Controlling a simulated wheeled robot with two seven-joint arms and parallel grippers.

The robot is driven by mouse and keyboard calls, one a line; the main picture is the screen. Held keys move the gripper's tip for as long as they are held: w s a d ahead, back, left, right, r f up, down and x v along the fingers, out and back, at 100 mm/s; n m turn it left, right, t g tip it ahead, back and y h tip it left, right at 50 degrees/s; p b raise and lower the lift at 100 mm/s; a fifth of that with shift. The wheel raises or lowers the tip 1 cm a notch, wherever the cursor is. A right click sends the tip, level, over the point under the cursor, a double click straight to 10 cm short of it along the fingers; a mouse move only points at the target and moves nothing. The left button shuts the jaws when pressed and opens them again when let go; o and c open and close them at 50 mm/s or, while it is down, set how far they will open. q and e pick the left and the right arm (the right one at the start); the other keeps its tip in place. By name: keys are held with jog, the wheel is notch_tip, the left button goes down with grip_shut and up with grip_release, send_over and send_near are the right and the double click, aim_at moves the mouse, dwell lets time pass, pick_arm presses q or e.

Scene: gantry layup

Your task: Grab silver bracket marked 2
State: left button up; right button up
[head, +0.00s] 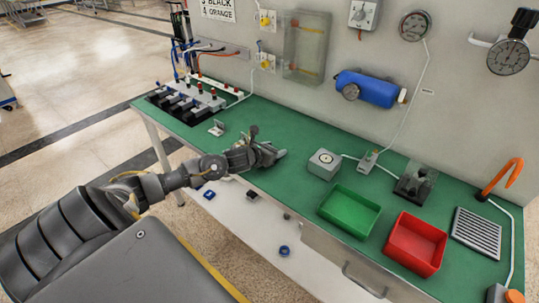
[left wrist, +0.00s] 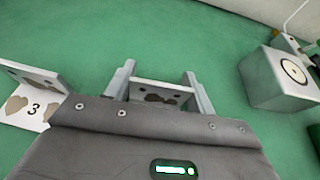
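My left gripper (head: 268,153) is low over the green bench top. In the left wrist view, its two fingers (left wrist: 160,85) stand apart on either side of a silver bracket (left wrist: 160,92) with brown patches. Any number on this bracket is hidden by the gripper body, and I cannot tell whether the fingers touch it. A second silver bracket marked 3 (left wrist: 33,108) lies to the left in the left wrist view. A silver bracket (head: 216,128) also shows left of the gripper in the head view. My right gripper is not in view.
A grey box with a round top mark (head: 324,164) stands right of the gripper. Farther right are a green bin (head: 349,211), a red bin (head: 415,244) and a slotted grate (head: 477,233). A wired terminal block (head: 187,104) sits at the bench's left end.

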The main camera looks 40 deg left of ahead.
pick_arm(q)
jog(key=c, duration=0.4)
jog(key=shift+c, duration=0.2)
jog(key=shift+r, duration=0.1)
jog(key=shift+r, duration=0.45)
jog(key=s+r, duration=0.1)
jog(key=r, duration=0.1)
jog(key=s+r+b, duration=0.1)
jog(key=r, duration=0.1)
jog(key=s+d+r, duration=0.1)
jog(key=s+r, duration=0.1)
jog(key=r, duration=0.1)
jog(key=shift+b, duration=0.3)
jog(key=d+r+b+v, duration=0.1)
jog(key=d+b+v, duration=0.1)
jog(key=v, duration=0.8)
jog(key=shift+d+b, duration=0.2)
jog(key=shift+b, duration=0.35)
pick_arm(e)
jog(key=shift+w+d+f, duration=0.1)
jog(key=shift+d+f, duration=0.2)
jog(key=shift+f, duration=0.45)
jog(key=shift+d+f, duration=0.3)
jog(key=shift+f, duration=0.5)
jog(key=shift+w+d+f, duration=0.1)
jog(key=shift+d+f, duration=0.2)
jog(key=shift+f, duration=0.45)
